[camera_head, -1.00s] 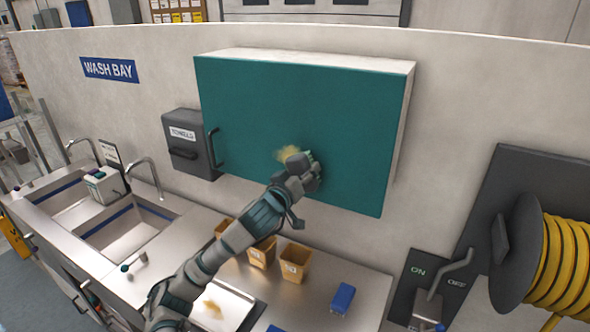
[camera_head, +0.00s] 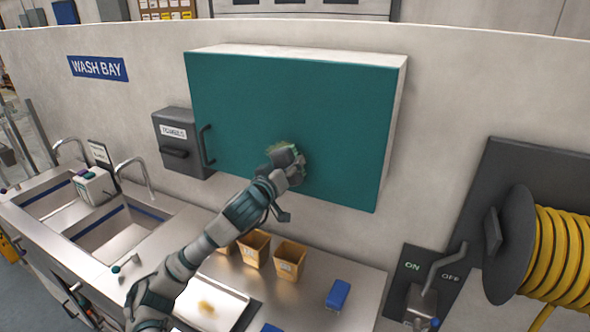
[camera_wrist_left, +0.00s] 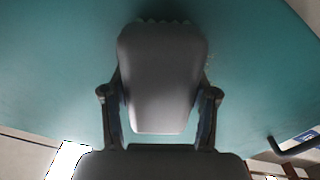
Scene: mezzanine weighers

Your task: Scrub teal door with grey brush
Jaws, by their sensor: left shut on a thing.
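The teal door (camera_head: 335,110) is the front of a pale wall cabinet and is closed, with a dark handle (camera_head: 207,146) at its left edge. My left gripper (camera_head: 286,166) is at the lower middle of the door, shut on the grey brush. The brush (camera_wrist_left: 162,75) fills the middle of the left wrist view between the two fingers, its bristle edge at the door's face; I cannot tell how firmly it touches. A small yellowish stain (camera_head: 285,147) shows just above the gripper, partly hidden by it. My right gripper is not in view.
Below are a steel counter with tan pots (camera_head: 254,247), a blue block (camera_head: 338,294) and a tray (camera_head: 212,305) with a yellowish smear. A grey box (camera_head: 177,140) hangs left of the door; a yellow hose reel (camera_head: 515,245) is at right.

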